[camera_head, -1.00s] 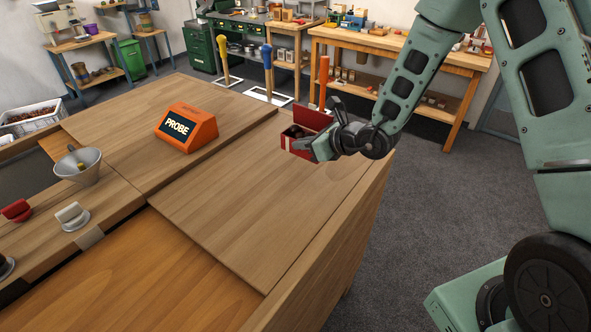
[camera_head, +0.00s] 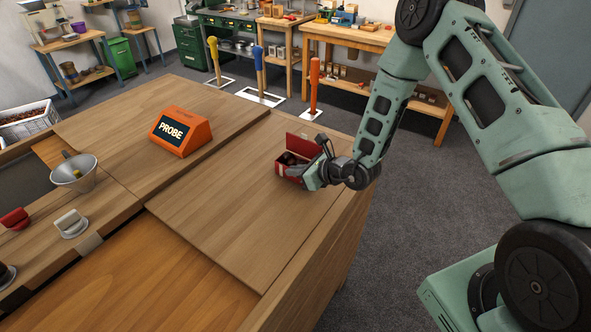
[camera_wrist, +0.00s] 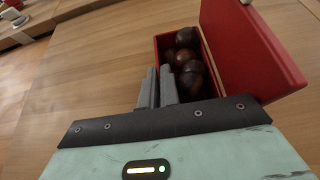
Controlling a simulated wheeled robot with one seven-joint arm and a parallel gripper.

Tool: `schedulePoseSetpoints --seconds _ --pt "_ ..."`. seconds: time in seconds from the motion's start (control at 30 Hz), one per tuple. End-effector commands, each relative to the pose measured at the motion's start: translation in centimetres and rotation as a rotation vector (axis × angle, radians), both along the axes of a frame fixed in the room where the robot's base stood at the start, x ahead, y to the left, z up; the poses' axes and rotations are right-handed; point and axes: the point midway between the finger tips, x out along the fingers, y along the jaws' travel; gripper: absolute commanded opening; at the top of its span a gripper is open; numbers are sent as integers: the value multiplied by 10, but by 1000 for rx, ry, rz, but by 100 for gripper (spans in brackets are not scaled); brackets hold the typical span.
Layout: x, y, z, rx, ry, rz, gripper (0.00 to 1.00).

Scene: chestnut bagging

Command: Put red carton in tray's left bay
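The red carton (camera_head: 291,170) is an open box with its lid up and dark brown chestnuts inside. It is at the right part of the wooden worktop (camera_head: 230,210); I cannot tell whether it touches the wood. My gripper (camera_head: 317,169) is at the carton's right side in the head view. In the wrist view, the two grey fingertips (camera_wrist: 158,88) are close together with the wall of the carton (camera_wrist: 157,47) between them; the pinch itself is partly hidden. The raised lid (camera_wrist: 250,50) leans to the right.
An orange PROBE box (camera_head: 181,131) stands further back on the worktop. A metal funnel (camera_head: 75,172), a red knob (camera_head: 15,219) and a white knob (camera_head: 70,223) are at left. A white basket (camera_head: 40,122) of chestnuts is beyond. The worktop left of the carton is clear.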

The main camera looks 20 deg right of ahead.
Motion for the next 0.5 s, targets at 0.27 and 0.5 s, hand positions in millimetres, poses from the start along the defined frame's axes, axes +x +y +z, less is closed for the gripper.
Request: schedulePoseSetpoints --seconds 0.27,0.5 --pt "0 0 -3 -1 1 0 25" --pt "0 0 -2 -1 1 0 25"
